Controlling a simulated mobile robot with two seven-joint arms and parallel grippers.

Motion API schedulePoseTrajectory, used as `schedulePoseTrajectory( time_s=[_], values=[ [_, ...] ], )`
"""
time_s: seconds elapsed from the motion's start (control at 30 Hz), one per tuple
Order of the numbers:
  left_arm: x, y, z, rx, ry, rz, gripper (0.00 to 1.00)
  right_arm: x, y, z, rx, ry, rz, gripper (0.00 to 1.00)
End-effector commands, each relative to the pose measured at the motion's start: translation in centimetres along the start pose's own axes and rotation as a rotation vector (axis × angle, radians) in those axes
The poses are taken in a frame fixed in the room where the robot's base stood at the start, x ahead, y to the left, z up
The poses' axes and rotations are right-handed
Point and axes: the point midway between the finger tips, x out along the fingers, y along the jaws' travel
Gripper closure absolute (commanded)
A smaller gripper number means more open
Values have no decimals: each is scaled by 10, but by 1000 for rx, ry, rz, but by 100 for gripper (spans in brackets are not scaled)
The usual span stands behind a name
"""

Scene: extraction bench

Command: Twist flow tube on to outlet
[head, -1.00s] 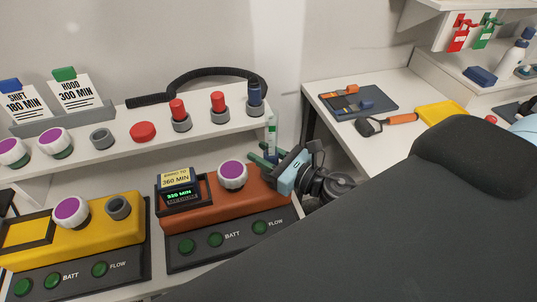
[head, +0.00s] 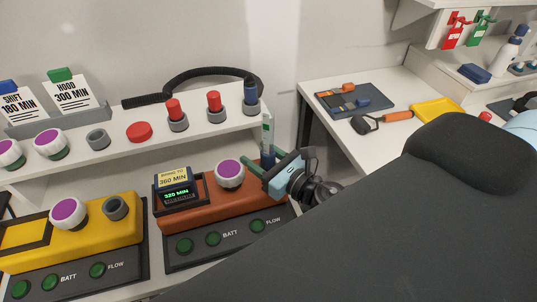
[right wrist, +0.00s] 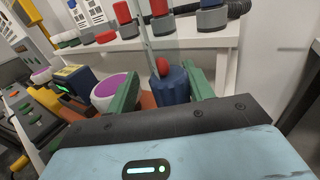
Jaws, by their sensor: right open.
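The flow tube is a clear upright tube (head: 266,132) with green marks and a blue base (head: 268,155), at the right end of the orange unit (head: 195,212). In the right wrist view its ribbed blue base (right wrist: 172,90) shows with a red ball (right wrist: 162,65) above it. My right gripper (head: 265,163) is open, its green fingers on either side of the blue base; I see no clear grip. The outlet is hidden beneath the base, so I cannot tell how the tube sits on it. My left gripper is out of view.
A white-and-purple cap (head: 229,174) sits on the orange unit close to the gripper. A yellow unit (head: 90,238) stands to the left. Behind is a shelf (head: 190,137) with red and blue knobs. A side table (head: 310,95) holds tools.

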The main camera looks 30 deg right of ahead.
Motion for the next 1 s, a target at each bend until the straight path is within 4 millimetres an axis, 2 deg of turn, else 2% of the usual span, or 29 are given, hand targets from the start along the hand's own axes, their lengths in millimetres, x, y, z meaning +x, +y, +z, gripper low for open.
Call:
schedulePoseTrajectory(
  time_s=[0.03,0.5,0.73,1.0],
  values=[
    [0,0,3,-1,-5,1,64,-5,7,-4,9,9,19,43],
    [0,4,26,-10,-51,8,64,-60,2,-7,10,14,7,43],
    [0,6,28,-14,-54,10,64,-74,-1,-4,7,7,1,43],
    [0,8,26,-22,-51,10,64,-78,-2,-1,4,2,-1,43]
  ],
)
